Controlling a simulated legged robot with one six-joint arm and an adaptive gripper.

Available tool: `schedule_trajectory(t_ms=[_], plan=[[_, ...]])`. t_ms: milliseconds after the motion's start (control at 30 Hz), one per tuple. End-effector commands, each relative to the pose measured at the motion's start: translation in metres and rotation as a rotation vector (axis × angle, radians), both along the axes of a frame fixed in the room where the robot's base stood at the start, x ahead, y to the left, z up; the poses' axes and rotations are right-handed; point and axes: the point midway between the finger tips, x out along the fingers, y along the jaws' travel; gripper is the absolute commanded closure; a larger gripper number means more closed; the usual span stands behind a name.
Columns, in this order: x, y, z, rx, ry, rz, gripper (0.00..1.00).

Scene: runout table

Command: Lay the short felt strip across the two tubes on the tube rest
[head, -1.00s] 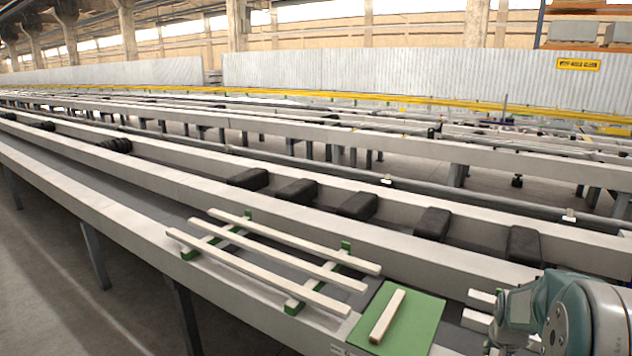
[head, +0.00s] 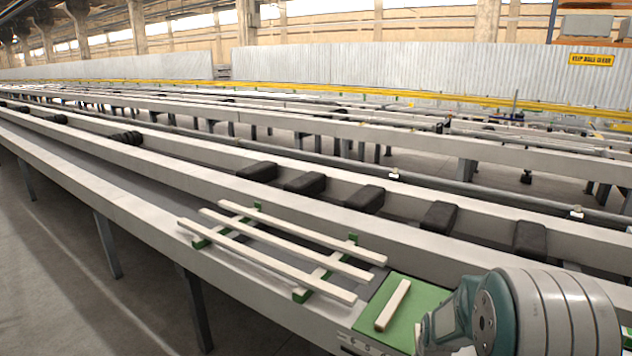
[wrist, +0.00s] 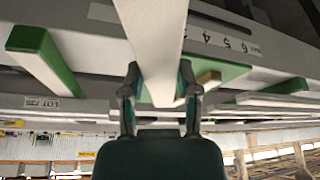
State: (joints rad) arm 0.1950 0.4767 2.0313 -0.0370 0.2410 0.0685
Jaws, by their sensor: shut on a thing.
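My gripper (wrist: 160,78) is shut on a pale, straight bar (wrist: 155,35), which runs from between the fingers to the top edge of the wrist view. Its far end is out of that view, and I cannot tell its full length. A short pale strip (head: 393,305) lies on a green mat (head: 432,296). Left of the mat is the rest, with green-ended cross bearers (head: 303,295) under three long pale bars (head: 270,261). I cannot tell which of these are the tubes.
The rest and mat are on a long runout table with a pale near rail (head: 140,217) and a grey channel. Black blocks (head: 365,198) line the channel behind. The wrist view shows a number scale (wrist: 215,42) and a green-sided pale block (wrist: 42,58).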

Motion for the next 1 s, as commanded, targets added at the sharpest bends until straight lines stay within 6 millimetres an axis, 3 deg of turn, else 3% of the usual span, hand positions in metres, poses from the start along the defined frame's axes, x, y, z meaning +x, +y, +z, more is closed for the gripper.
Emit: schedule_trajectory(t_ms=[33,100,200,300,1000], plan=[[-0.001,0.026,-0.011,0.001,0.006,0.057,1.0],[-0.002,0.053,-0.023,-0.001,0.005,0.117,1.0],[-0.005,0.082,-0.035,-0.003,0.002,0.181,1.0],[-0.008,0.097,-0.042,-0.004,0.001,0.217,1.0],[-0.009,0.102,-0.044,-0.005,-0.001,0.229,1.0]])
